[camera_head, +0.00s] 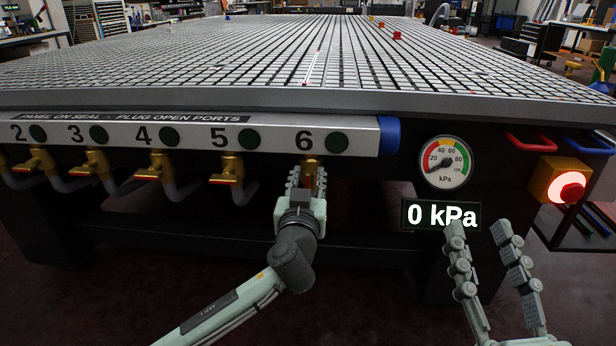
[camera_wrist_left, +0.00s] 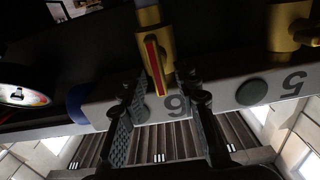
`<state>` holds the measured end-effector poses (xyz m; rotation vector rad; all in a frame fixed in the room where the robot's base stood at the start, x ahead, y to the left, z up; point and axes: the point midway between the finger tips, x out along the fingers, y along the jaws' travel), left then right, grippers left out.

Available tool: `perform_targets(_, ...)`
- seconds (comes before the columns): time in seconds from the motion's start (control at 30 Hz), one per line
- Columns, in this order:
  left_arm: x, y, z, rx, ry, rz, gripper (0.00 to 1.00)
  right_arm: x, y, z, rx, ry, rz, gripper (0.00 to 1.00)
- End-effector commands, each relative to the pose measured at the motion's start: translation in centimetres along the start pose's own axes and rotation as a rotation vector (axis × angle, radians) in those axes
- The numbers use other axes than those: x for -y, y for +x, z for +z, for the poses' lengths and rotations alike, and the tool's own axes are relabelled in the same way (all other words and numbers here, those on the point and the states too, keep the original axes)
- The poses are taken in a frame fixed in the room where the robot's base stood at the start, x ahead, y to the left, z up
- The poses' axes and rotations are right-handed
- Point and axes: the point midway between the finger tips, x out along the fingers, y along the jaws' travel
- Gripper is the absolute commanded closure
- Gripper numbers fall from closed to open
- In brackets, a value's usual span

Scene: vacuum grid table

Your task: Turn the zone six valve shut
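The zone six valve (camera_head: 309,163) is brass and sits under the "6" label on the white rail. In the left wrist view, the valve (camera_wrist_left: 140,45) has a lever with a red stripe (camera_wrist_left: 154,66), lying along the valve body. My left gripper (camera_head: 307,178) is at this valve and partly hides it. In the left wrist view, my left gripper's fingers (camera_wrist_left: 160,85) stand apart on either side of the lever, with a gap showing; contact is unclear. My right gripper (camera_head: 479,230) is open and empty, in front of the pressure display.
The valve at "5" (camera_head: 229,172) and others to its left have crosswise handles. A gauge (camera_head: 444,162) and a display (camera_head: 440,215) reading 0 kPa are right of the rail. A red button (camera_head: 571,191) glows on a yellow box. The grid table (camera_head: 250,60) lies above.

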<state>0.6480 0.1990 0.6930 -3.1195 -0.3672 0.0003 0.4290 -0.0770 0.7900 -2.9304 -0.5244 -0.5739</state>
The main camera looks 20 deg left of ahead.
Motion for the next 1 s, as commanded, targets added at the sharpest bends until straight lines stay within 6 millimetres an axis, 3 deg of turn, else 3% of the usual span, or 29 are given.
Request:
perform_targets(0.3,0.02,0.44,-0.01,0.000,0.000,0.000,0.69,0.01,-0.01,0.04,0.001,0.000,0.000,0.60)
perform_targets(0.57,0.02,0.42,0.00,0.000,0.000,-0.001,1.00,0.01,-0.02,0.05,0.002,0.000,0.000,0.60)
perform_targets(1.0,-0.02,0.41,0.01,0.002,0.031,-0.002,1.00,0.01,0.04,0.10,0.010,0.000,0.000,0.60)
